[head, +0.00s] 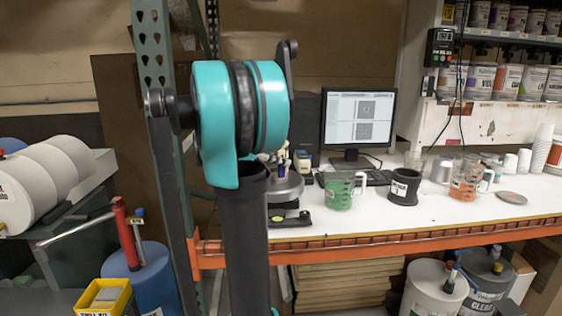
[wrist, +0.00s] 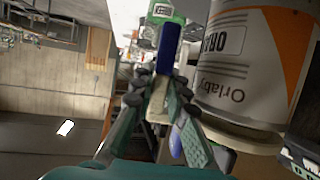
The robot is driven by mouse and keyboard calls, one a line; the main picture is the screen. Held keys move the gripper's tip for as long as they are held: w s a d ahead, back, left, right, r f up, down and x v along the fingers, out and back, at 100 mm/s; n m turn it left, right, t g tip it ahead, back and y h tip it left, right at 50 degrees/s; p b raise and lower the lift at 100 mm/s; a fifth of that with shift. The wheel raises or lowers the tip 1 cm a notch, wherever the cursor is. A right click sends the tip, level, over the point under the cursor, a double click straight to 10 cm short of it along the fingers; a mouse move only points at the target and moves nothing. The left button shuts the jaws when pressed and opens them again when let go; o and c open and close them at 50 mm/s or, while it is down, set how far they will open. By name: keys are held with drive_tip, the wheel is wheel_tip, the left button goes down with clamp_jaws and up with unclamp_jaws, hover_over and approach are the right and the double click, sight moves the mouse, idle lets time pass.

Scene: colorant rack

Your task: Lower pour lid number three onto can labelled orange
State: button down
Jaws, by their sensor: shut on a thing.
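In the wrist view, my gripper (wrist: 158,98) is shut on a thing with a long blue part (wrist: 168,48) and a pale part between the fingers. It looks like the pour lid, but its shape is mostly hidden and I can read no number on it. A large white and orange can (wrist: 245,65) stands close on the right of the wrist view, with a label starting "ORA" and the word "Orlaby". The held thing is beside the can, to its left in the picture, with its blue part apart from the can. My gripper is not visible in the head view.
Cans stand on shelves at right.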

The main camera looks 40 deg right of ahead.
drive_tip(key=shift+f, duration=0.6)
idle(0.3)
drive_tip(key=c, duration=1.4)
unclamp_jaws()
drive_tip(key=shift+c, duration=0.2)
